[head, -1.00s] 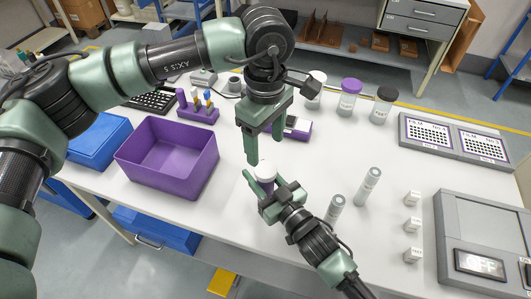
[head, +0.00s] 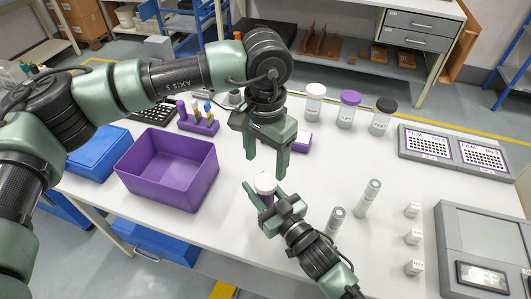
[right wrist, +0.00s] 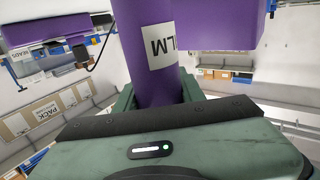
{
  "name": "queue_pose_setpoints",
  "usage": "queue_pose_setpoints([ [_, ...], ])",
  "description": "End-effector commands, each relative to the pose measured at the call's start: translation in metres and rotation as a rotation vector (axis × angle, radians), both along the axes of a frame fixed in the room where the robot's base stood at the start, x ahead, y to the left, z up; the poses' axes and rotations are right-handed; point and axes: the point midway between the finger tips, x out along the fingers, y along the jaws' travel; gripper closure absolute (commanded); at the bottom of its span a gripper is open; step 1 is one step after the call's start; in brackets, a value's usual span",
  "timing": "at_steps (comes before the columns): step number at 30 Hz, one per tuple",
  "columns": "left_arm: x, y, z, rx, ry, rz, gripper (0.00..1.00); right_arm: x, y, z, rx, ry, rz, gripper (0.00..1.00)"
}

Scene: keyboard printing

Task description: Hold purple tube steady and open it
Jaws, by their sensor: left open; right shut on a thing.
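My right gripper (head: 268,204) is shut on the tube's body below the cap. In the right wrist view the tube (right wrist: 150,75) fills the middle between the fingers, with a white label (right wrist: 160,45) on it. My left gripper (head: 265,162) points down just above the cap. Its fingers are apart and it holds nothing.
An open purple bin (head: 140,180) stands at left, in front of a purple rack (head: 198,124). Several jars (head: 347,108) stand behind. Two grey tubes (head: 369,195) stand close right of my right gripper. Small white boxes (head: 413,237) and a grey device (head: 480,245) are farther right.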

Motion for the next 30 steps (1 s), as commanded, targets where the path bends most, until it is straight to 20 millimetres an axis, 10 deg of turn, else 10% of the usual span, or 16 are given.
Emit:
queue_pose_setpoints([
  [12,-0.001,0.000,-0.059,0.001,0.002,0.003,0.34,0.000,0.000,0.000,0.001,-0.001,0.000,1.00],
  [23,0.000,0.000,-0.067,0.001,0.000,0.003,0.34,0.000,0.000,0.000,0.001,-0.001,0.000,1.00],
  [30,0.000,0.000,-0.066,0.001,0.000,0.004,0.93,0.000,0.000,0.000,0.001,-0.001,0.000,1.00],
])
